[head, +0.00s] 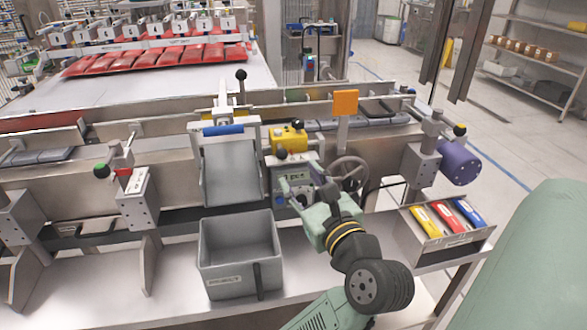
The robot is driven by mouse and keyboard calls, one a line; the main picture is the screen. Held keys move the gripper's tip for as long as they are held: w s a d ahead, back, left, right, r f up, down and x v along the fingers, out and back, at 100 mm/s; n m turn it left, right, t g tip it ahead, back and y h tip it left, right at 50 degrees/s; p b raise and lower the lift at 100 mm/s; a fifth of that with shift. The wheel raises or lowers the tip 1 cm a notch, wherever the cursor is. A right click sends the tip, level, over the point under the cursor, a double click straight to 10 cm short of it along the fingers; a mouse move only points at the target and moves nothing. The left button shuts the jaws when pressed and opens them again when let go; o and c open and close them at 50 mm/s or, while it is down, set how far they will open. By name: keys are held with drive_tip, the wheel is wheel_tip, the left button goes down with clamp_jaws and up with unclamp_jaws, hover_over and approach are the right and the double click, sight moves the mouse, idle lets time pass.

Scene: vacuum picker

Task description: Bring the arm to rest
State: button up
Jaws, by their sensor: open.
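My arm reaches in from the lower right, pale green with dark joints and a yellow ring. My gripper (291,191) is at its far end, in front of the grey control box with a small display below the yellow unit (289,139). The jaws are open and I see nothing between them. The handwheel (346,174) is just right of the gripper. I cannot tell whether the gripper touches the box, and the arm hides part of the bench behind it.
An empty grey bin (212,279) stands on the bench (100,290), left of my arm. A metal chute (231,175) slopes above it. A box (425,249) with red, yellow and blue items stands to the right. Red packs (150,60) lie under the picker heads at the back.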

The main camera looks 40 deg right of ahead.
drive_tip(key=shift+s+a, duration=0.1)
drive_tip(key=shift+s, duration=0.3)
